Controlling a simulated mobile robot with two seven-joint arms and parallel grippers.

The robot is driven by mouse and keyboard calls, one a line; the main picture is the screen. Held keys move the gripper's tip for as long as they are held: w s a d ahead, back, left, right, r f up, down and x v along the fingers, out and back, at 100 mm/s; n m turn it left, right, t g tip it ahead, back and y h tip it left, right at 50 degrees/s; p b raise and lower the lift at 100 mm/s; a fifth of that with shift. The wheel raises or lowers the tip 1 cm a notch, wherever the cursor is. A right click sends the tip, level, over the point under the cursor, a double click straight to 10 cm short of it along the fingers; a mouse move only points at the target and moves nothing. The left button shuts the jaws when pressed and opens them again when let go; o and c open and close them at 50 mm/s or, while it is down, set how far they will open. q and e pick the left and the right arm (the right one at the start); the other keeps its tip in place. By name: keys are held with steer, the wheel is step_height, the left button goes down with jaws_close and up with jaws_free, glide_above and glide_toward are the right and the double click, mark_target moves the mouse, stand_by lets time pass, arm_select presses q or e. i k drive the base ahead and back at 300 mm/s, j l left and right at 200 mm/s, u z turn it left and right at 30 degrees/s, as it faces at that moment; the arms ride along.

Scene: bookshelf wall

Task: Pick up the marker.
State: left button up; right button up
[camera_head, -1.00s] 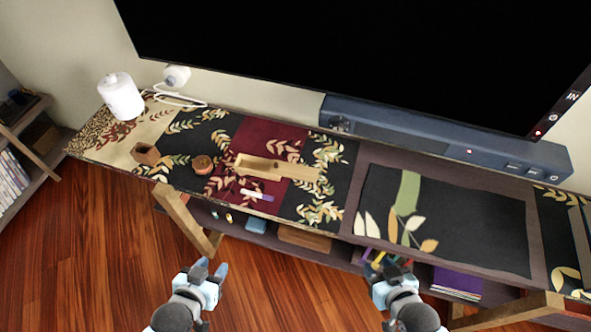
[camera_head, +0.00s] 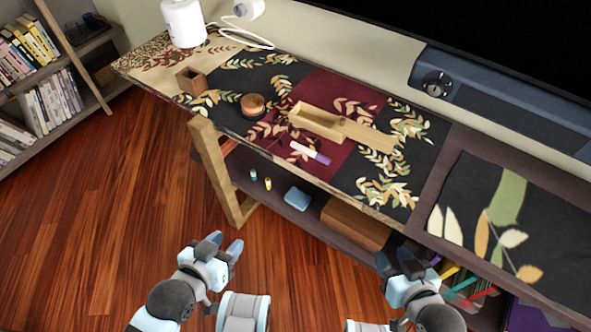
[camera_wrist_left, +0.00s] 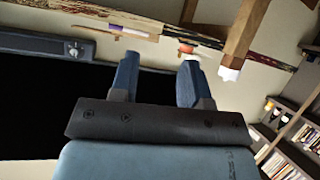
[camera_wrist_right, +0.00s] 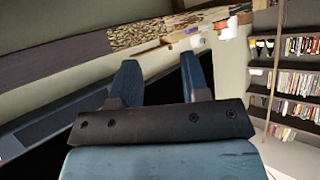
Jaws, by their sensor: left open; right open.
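The marker (camera_head: 311,153), white with a purple end, lies on the maroon part of the patterned console top, near its front edge and just in front of a wooden box. My left gripper (camera_head: 224,246) is open and empty, over the floor in front of the console, below and left of the marker. My right gripper (camera_head: 396,262) is open and empty, further right near the console's lower shelf. The left wrist view shows the left fingers (camera_wrist_left: 157,78) apart with nothing between them. The right wrist view shows the right fingers (camera_wrist_right: 160,80) apart and empty.
The wooden box (camera_head: 318,121) with its slid lid stands behind the marker. A round wooden container (camera_head: 253,104) and a small square cup (camera_head: 191,80) stand to the left. A blue item (camera_head: 297,197) lies on the lower shelf. The console's wooden leg (camera_head: 214,170) stands at the left.

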mark_target(310, 153)
steer(key=i+j+z, duration=0.15)
steer(key=j, duration=0.2)
steer(key=i+j+z, duration=0.1)
steer(key=j, duration=0.3)
steer(key=i+j+z, duration=0.15)
steer(key=j, duration=0.2)
steer(key=j+z, duration=0.15)
steer(key=j, duration=0.25)
steer(key=i, duration=0.05)
